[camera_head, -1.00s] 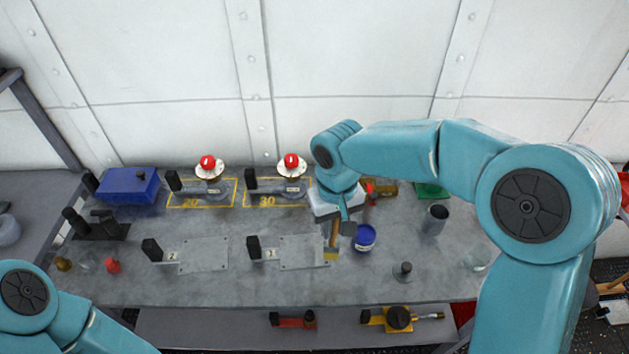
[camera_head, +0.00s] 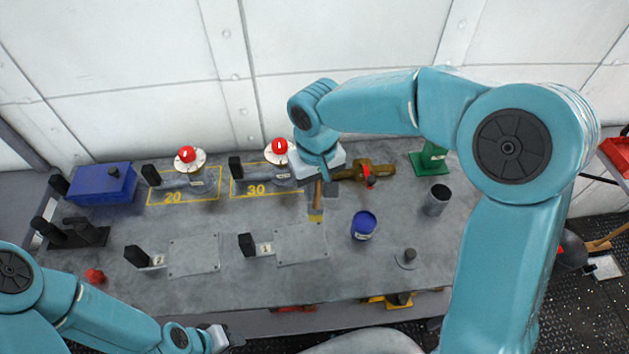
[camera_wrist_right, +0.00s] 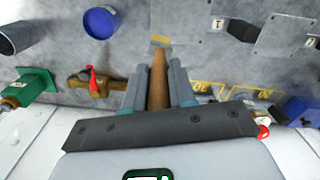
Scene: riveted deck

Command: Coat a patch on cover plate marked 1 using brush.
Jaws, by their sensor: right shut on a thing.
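My right gripper (camera_head: 318,178) is shut on the wooden handle of a brush (camera_head: 317,197), its pale yellow bristle end pointing down. The handle also shows between the two fingers in the right wrist view (camera_wrist_right: 158,78). The bristle end is near the back right corner of the right-hand grey cover plate (camera_head: 300,243); contact cannot be told. That plate's tag seems to read 1 in the wrist view. Another cover plate (camera_head: 194,254) lies to its left. A blue pot (camera_head: 364,226) stands right of the brush. My left gripper (camera_head: 222,338) is low at the front edge, its jaws unclear.
Two red-topped valves (camera_head: 187,156) stand at the back in yellow frames marked 20 and 30. A blue box (camera_head: 101,184) is at back left. A brass-coloured part (camera_head: 372,171), green stand (camera_head: 432,158) and grey cup (camera_head: 436,200) are at the right. The bench front is mostly clear.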

